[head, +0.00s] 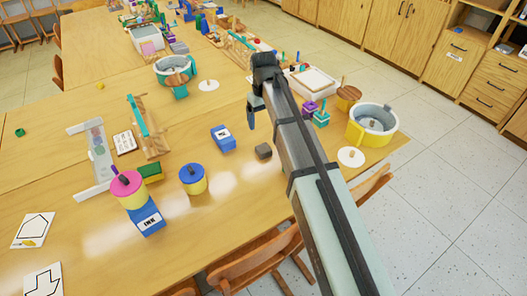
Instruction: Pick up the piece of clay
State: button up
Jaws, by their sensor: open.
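A small grey-brown block (263,151), which looks like the piece of clay, lies on the wooden table (215,260) near its front edge. It is just left of my arm in the head view. My gripper (253,113) is above the table, up the picture from the block and apart from it. The gripper is open with nothing seen between its fingers. Its fingers are small and partly hidden by my own arm.
A blue-and-yellow pot (192,180) and a pink-lidded pot (127,188) are further left. A yellow-and-grey tub (371,125) and a white disc (351,157) lie right of my arm. Chairs (262,262) stand at the front edge.

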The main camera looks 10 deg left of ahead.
aim_at(264, 148)
jog(key=shift+s+f, duration=0.1)
jog(key=shift+f, duration=6.55)
jog(key=shift+c, duration=0.5)
jog(key=c, duration=1.1)
jog(key=shift+c, duration=0.2)
jog(key=shift+r, duration=0.15)
